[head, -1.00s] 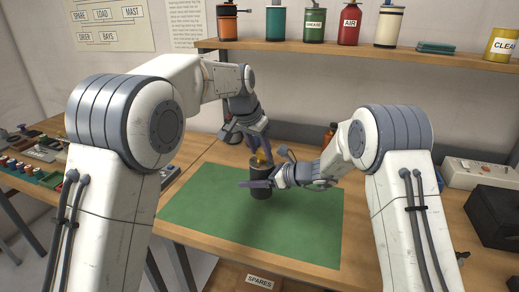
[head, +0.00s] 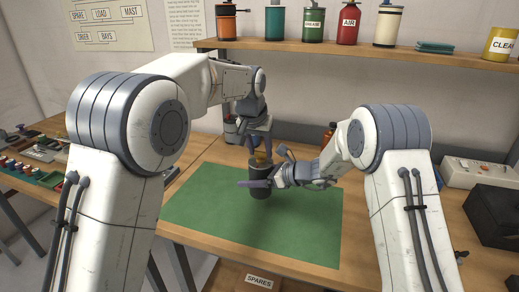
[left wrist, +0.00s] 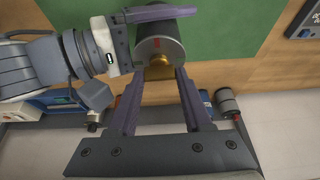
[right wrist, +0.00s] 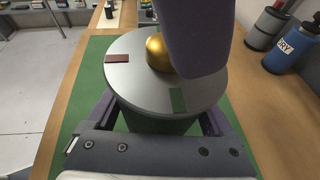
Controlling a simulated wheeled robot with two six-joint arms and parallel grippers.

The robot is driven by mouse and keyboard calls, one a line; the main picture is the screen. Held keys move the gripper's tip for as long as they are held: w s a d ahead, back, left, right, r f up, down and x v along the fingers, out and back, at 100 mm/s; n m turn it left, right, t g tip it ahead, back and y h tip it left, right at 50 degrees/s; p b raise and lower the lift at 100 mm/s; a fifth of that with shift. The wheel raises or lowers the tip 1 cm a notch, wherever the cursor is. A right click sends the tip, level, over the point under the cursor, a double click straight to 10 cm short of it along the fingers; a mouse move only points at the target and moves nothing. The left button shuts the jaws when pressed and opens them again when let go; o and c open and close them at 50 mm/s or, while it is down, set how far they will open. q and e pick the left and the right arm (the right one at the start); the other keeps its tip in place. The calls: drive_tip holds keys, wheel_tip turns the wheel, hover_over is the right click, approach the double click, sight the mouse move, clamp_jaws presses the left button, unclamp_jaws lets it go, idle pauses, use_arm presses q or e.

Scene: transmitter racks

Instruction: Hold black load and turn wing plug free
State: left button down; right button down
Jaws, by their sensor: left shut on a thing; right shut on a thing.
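The black load (head: 261,212) stands upright on the green mat, a dark cylinder with a grey top face. My right gripper (head: 257,184) is shut around its body from the right, one finger on each side. The brass wing plug (right wrist: 158,52) sits in the load's top, off-centre in the right wrist view. It also shows in the left wrist view (left wrist: 158,70). My left gripper (head: 262,150) comes down from above and is shut on the plug, its fingers hiding part of it. The top face carries a red mark (right wrist: 117,58) and a green mark (right wrist: 178,101).
The green mat (head: 205,205) is clear around the load. A shelf (head: 330,53) with cans and bottles runs behind. A small bottle (head: 329,136) stands at the mat's back. A black box (head: 497,215) and a pale case (head: 475,173) stand at right.

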use_arm(q)
drive_tip(key=shift+c, duration=1.6)
unclamp_jaws()
drive_tip(key=shift+r, duration=0.15)
drive_tip(key=v, duration=1.1)
drive_tip(key=shift+s+r, duration=0.2)
drive_tip(key=shift+r, duration=0.15)
drive_tip(key=shift+a, duration=0.1)
